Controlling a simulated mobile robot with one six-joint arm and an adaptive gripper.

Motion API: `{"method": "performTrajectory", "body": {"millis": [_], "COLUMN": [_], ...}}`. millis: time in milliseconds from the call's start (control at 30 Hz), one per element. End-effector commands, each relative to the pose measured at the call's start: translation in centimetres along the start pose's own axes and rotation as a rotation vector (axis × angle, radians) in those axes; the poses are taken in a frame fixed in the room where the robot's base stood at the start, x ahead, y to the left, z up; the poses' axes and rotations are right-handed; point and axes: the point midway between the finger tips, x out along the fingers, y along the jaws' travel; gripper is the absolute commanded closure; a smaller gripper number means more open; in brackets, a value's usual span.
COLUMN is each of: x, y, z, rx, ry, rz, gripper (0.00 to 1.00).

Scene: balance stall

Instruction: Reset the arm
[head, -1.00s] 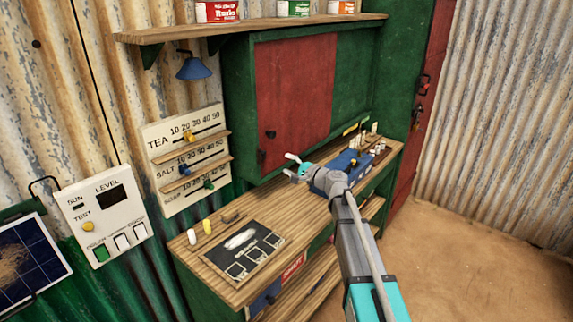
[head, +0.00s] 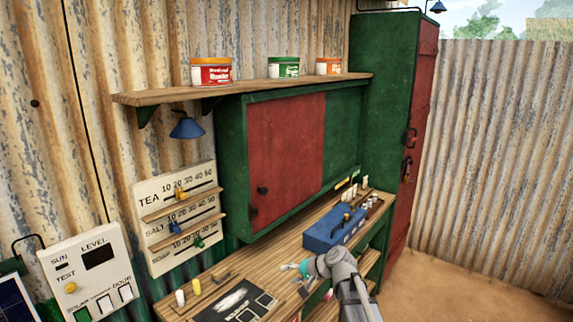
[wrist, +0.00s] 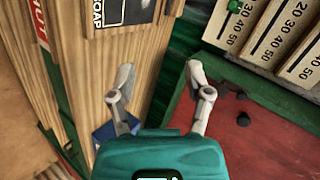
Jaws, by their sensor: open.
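My gripper (head: 299,267) is open and empty above the front part of the wooden counter (head: 215,262) in the head view. In the wrist view its two fingers (wrist: 160,82) are spread apart with nothing between them. Beyond them lie the wooden counter (wrist: 112,55) and part of a dark board (wrist: 122,12). My arm comes in from the bottom of the head view and is bent low beside the counter.
A blue box (head: 325,238) with a handle stands on the counter behind my gripper. A cabinet with a red sliding door (head: 290,155) hangs above, under a shelf (head: 245,88) with several tins. A slider board (head: 180,212) is at left. Sandy floor at right is open.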

Motion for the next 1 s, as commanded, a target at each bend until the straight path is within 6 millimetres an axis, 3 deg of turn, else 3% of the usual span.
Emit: {"method": "performTrajectory", "body": {"millis": [33,200,600,800,1000], "x": [-0.7,-2.9,-10.9,-13.7,-14.3], "y": [1.3,5.8,14.9,17.0,17.4], "z": [1.5,5.1,12.0,13.6,13.8], "rx": [-0.029,-0.121,-0.248,-0.263,-0.265], "ry": [-0.018,-0.088,-0.258,-0.305,-0.317], "rz": [0.056,0.265,0.749,0.888,0.92], "gripper": [0.35,0.35,0.35,0.35,0.35]}}
